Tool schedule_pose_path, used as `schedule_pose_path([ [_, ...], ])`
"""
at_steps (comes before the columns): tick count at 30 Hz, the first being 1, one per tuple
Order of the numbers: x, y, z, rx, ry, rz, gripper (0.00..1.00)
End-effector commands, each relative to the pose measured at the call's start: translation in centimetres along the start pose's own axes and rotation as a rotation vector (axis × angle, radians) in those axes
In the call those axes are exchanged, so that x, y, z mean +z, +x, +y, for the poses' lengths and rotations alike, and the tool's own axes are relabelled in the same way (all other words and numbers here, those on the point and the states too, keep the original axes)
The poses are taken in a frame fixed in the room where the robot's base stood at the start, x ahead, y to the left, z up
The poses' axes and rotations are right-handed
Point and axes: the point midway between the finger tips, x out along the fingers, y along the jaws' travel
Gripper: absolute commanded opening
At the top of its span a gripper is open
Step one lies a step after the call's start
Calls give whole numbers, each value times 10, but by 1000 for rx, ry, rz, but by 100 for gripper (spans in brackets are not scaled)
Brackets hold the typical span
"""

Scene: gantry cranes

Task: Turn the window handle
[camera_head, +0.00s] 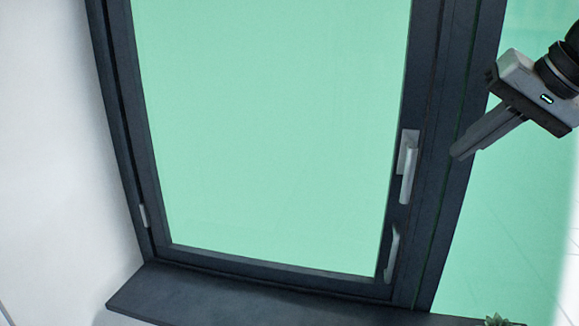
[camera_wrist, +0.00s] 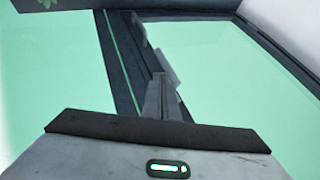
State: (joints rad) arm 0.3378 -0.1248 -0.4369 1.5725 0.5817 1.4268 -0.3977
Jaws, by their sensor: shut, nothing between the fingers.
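The window handle (camera_head: 409,172) is a light grey lever on a plate, on the right side of the dark window frame. It points downward in the head view. In the wrist view the window handle (camera_wrist: 166,62) is partly hidden behind my fingers. My gripper (camera_head: 459,152) is shut and empty, to the right of the handle at about its height and apart from it in the picture.
A second grey pull (camera_head: 392,252) sits below the handle on the same frame. A hinge (camera_head: 143,215) is at the left. A dark sill (camera_head: 230,300) runs beneath, with a small plant (camera_head: 497,320) at lower right. A white wall (camera_head: 50,140) stands at left.

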Motion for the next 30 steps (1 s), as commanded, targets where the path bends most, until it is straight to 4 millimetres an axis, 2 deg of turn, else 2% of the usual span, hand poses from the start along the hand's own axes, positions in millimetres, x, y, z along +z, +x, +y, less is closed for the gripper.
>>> schedule_pose_path([
  [1, -2, -3, 14, 17, 6, -3, 0],
  [3, -2, -5, 28, 31, 6, -7, 0],
  [6, -2, -7, 36, 40, 5, -10, 0],
  [19, -1, -1, 37, 41, 3, -12, 0],
  [23, 0, 17, 37, 40, 3, -14, 0],
  [30, 0, 68, 39, 40, 3, -16, 0],
])
